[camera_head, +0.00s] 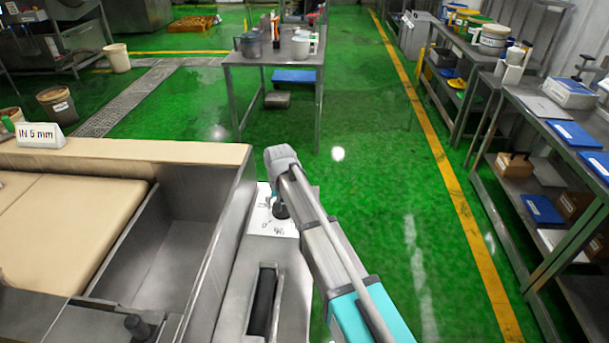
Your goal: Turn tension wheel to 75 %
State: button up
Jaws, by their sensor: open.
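My arm reaches up from the bottom right, and its wrist bends down over a white marked plate (264,222) on the steel machine frame. A small dark shape below the wrist appears to be my gripper (280,210), open and pointing down at the plate. The arm hides much of it, and its fingertips cannot be made out. I cannot make out the tension wheel apart from this dark shape. The marks on the plate are too small to read as a setting.
A beige belt (75,220) with a steel trough (165,245) lies left of the plate. A dark roller (263,300) sits in a slot nearer me. A steel table (275,60) stands beyond, and shelves (560,120) at right. Green floor right of my arm is clear.

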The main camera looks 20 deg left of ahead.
jog(key=n, duration=3)
notch_tip(320, 180, up, 14)
jog(key=p, duration=1.4)
jog(key=w+d+m, duration=0.1)
jog(key=d+m, duration=0.2)
jog(key=d, duration=0.3)
jog(key=shift+w+d+f+m, duration=0.2)
jog(key=shift+w+d+m, duration=0.1)
jog(key=shift+d+m, duration=0.1)
dwell(0.3)
